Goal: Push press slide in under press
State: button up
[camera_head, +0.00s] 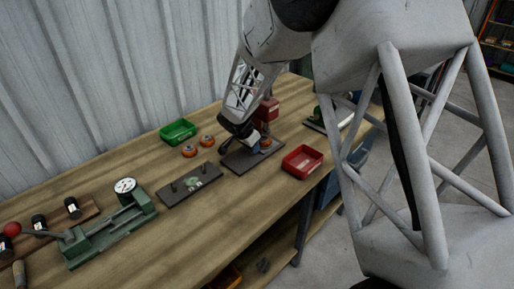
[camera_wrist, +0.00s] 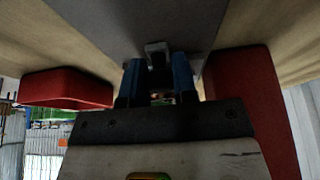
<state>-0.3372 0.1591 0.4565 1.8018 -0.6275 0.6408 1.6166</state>
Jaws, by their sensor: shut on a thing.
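The press stands on a dark base plate (camera_head: 238,161) on the bench, with a red head (camera_head: 267,109) above it. A red press part also shows at the right of the wrist view (camera_wrist: 245,105). My gripper (camera_head: 257,144) is low over the plate, below and beside the red head.
A red tray (camera_head: 302,161) stands close on the right of the plate. Two orange round pieces (camera_head: 189,151) and a green tray (camera_head: 179,131) lie to the left. A dark plate with pegs (camera_head: 189,185) and a green dial gauge fixture (camera_head: 110,227) stand nearer.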

jog(key=shift+w+d, duration=0.6)
jog(key=shift+d, duration=0.05)
dwell(0.3)
jog(key=o, duration=0.7)
jog(key=shift+o, duration=0.2)
jog(key=shift+r, duration=0.1)
jog(key=shift+v, duration=2.9)
